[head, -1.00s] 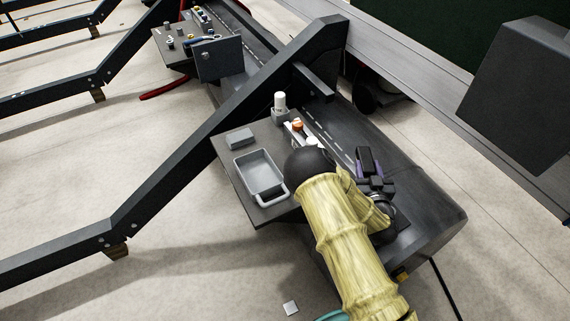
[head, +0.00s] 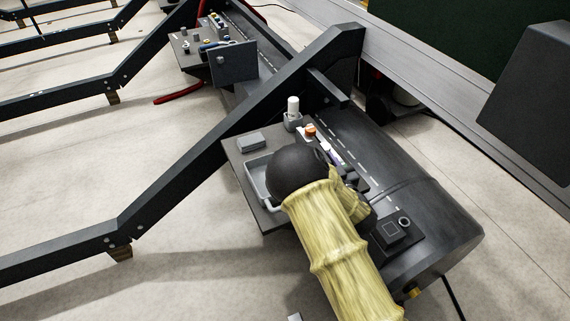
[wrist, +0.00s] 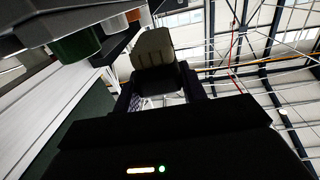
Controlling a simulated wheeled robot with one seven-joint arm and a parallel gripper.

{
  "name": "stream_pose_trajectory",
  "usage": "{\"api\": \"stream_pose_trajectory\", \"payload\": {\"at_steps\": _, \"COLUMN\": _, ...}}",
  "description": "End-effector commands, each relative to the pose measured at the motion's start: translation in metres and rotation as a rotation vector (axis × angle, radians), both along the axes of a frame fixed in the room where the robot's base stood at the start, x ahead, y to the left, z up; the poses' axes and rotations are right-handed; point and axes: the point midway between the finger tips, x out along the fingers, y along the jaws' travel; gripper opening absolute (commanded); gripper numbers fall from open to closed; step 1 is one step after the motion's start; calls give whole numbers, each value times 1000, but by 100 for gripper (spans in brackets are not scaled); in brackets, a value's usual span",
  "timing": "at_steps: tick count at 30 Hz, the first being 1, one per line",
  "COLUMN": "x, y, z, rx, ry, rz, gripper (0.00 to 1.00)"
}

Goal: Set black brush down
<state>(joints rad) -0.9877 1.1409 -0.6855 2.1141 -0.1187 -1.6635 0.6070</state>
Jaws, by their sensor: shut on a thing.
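My gripper (wrist: 157,88) is shut on a dark block-like thing, which I take to be the black brush (wrist: 153,52). It stands out beyond the fingers in the wrist view, which looks upward. In the head view, my gripper (head: 342,168) is mostly hidden behind my own arm, over the dark float beside the grey side shelf (head: 238,170). The brush cannot be made out clearly there, nor whether it touches anything below.
The shelf holds a grey tray (head: 256,178), partly hidden by my arm, and a small grey block (head: 250,141). A white-topped bottle (head: 293,108) and an orange-capped item (head: 310,131) stand behind. A dark square fixture (head: 391,232) sits on the float. A diagonal beam (head: 200,155) crosses left.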

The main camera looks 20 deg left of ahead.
Motion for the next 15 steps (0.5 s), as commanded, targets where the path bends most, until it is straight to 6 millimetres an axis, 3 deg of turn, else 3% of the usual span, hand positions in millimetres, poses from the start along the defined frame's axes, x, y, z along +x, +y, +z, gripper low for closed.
{"api": "stream_pose_trajectory", "payload": {"at_steps": 4, "x": -11, "y": 17, "z": -1, "rx": 1, "ry": -1, "rz": 55, "gripper": 14}}
{"api": "stream_pose_trajectory", "payload": {"at_steps": 15, "x": -12, "y": 18, "z": -4, "rx": -1, "ry": 1, "rz": 61, "gripper": 14}}
